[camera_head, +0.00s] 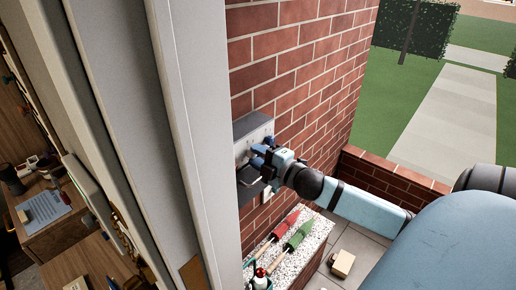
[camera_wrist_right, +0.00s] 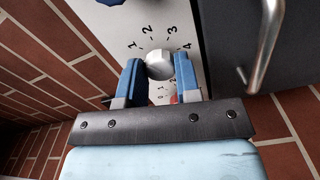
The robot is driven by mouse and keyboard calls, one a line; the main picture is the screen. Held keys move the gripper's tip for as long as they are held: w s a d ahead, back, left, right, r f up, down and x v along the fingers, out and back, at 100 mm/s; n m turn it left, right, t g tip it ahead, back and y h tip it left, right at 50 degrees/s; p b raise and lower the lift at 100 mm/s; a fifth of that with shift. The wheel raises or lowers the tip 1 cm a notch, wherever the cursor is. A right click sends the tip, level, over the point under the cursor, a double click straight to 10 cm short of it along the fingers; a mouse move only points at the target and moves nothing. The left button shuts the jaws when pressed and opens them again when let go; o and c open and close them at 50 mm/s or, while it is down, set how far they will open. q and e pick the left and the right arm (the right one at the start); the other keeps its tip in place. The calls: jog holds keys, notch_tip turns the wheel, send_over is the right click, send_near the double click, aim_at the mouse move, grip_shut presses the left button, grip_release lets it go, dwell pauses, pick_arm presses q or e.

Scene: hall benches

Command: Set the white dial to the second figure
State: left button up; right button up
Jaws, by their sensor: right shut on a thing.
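The white dial (camera_wrist_right: 159,66) is on a pale panel (camera_wrist_right: 190,20) with the figures 1, 2, 3 and 4 printed in an arc around it. My right gripper (camera_wrist_right: 160,76) has one blue finger on each side of the dial and is shut on it. I cannot tell which figure the dial points to. In the head view my right gripper (camera_head: 264,160) is at the grey wall box (camera_head: 252,132) and hides the dial. My left gripper is not in view.
A metal handle (camera_wrist_right: 265,48) on a dark door is close to the right of the panel. A pale door frame (camera_head: 200,130) stands left.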

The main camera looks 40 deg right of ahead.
jog(key=shift+m+p, duration=2.35)
jog(key=shift+m, duration=0.85)
jog(key=o, duration=0.9)
jog(key=shift+s+f, duration=0.1)
